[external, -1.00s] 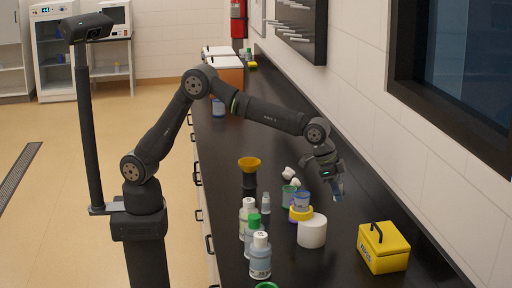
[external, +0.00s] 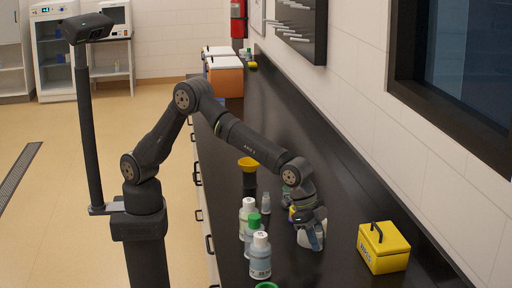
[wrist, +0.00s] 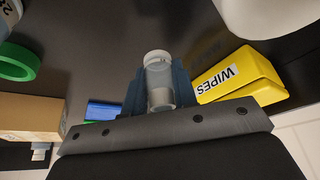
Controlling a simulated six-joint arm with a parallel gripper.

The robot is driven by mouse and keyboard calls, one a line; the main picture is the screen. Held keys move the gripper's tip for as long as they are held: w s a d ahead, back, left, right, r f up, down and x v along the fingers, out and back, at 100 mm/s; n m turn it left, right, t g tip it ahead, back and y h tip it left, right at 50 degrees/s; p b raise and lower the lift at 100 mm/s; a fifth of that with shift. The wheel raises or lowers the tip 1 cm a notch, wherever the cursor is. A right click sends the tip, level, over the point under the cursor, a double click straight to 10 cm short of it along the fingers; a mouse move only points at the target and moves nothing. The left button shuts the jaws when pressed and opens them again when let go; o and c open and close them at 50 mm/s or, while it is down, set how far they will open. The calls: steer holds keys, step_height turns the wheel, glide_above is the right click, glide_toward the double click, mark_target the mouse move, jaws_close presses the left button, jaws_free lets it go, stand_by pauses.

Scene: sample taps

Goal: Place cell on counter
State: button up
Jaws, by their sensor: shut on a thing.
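The cell (wrist: 158,82) is a small clear cylinder with a whitish rim, seen in the wrist view between the two blue fingers. My gripper (wrist: 159,90) is shut on it.
A yellow wipes box (external: 384,250) with a black handle stands to the right. Several bottles (external: 260,256) stand to the left, with a yellow funnel (external: 248,163) behind them. The counter between the gripper and the wipes box is clear.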

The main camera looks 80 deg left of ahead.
mark_target(316, 262)
steer(key=shift+f, duration=2.3)
steer(key=shift+f, duration=0.15)
steer(key=o, duration=0.9)
steer(key=shift+r, duration=0.25)
steer(key=v, duration=1.2)
steer(key=shift+f, duration=0.1)
steer(key=shift+f, duration=0.1)
